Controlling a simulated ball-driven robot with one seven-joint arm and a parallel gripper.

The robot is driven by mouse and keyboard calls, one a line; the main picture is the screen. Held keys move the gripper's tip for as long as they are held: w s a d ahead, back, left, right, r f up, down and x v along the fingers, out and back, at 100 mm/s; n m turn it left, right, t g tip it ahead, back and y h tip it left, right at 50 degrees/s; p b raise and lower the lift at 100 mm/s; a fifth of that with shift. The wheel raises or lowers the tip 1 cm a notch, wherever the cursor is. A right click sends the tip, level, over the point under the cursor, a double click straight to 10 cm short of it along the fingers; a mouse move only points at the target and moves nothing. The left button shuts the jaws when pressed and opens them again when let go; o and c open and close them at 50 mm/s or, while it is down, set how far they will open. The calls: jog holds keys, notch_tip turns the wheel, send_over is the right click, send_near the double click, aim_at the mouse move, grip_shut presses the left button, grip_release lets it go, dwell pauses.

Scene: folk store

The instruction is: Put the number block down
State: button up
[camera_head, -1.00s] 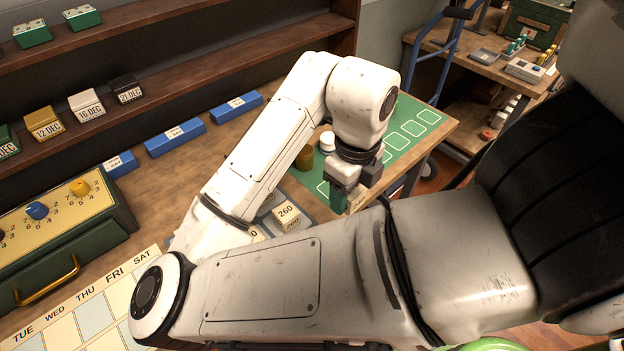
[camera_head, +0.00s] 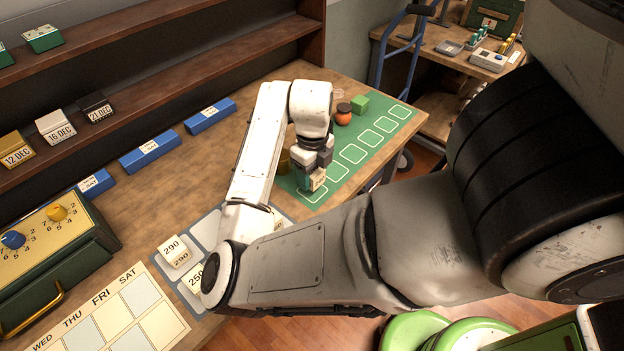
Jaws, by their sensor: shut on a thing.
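My gripper (camera_head: 316,170) points down over the near left end of the green mat (camera_head: 388,152), which has a row of white outlined squares. It is shut on a small cream number block (camera_head: 318,182), whose number is too small to read. The block is at the nearest outlined square; I cannot tell whether it touches the mat. Two other number blocks, one marked 290 (camera_head: 174,250) and one marked 250 (camera_head: 195,281), sit on the grey mat (camera_head: 207,229) to the left. My arm hides part of that mat.
An orange jar with a dark lid (camera_head: 343,117) and a green cube (camera_head: 360,104) stand at the green mat's far end. A dark yellow item (camera_head: 284,162) stands just left of my gripper. Blue holders (camera_head: 151,151) line the back. Several outlined squares are clear.

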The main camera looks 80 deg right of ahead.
aim_at(312, 182)
jog(key=shift+d+f, duration=0.25)
jog(key=shift+f, duration=0.1)
notch_tip(312, 182, down, 2)
jog(key=shift+f+p, duration=0.1)
jog(key=shift+p, duration=0.45)
jog(key=shift+w+f, duration=0.1)
jog(key=shift+f, duration=0.25)
jog(key=shift+f, duration=0.2)
jog(key=o, duration=1)
notch_tip(312, 182, up, 12)
jog(key=shift+r+b, duration=0.25)
jog(key=shift+b, duration=0.25)
